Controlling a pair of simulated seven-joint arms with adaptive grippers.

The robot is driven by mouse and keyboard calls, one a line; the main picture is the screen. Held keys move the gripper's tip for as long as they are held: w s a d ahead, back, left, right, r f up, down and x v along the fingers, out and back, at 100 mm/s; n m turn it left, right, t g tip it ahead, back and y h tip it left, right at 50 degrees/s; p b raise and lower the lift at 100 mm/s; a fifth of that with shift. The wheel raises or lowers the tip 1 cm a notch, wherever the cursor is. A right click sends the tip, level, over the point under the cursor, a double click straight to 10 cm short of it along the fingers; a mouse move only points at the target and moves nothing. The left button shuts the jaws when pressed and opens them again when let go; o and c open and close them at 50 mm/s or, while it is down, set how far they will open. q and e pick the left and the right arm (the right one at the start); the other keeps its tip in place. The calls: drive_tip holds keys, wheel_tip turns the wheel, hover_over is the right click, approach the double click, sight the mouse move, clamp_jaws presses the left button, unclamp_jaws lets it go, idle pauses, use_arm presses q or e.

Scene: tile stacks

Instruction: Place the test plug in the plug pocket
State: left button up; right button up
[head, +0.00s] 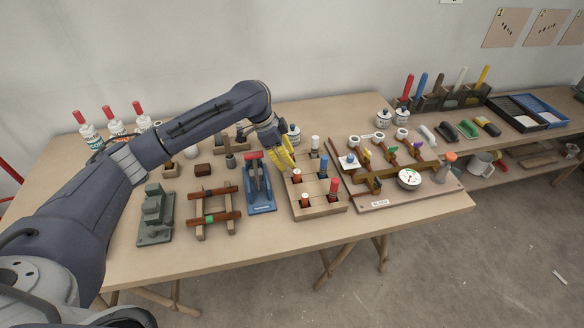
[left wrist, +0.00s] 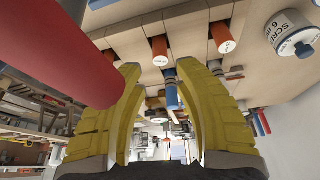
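A wooden block rack (head: 318,211) stands on the bench and holds several upright plugs. They include a white one (head: 315,143), a blue one (head: 323,165), a red one (head: 333,187) and orange-topped ones (head: 297,175). I cannot tell which is the test plug or which hole is the plug pocket. My left gripper (head: 286,158) has yellow fingers and is at the rack's back left corner. In the left wrist view its fingers (left wrist: 164,110) are apart with nothing gripped. A blue plug (left wrist: 171,92) shows beyond the gap. My right gripper is in neither view.
A blue tool with a red lever (head: 260,190) stands close left of the rack; a large red shape (left wrist: 60,50) fills the wrist view's left. A valve board with a gauge (head: 409,178) is at right. A white jar (head: 294,133) stands behind. The front bench strip is clear.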

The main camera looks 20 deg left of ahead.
use_arm(q)
drive_tip(key=shift+v, duration=1.75)
drive_tip(key=shift+c, duration=0.2)
idle(1.0)
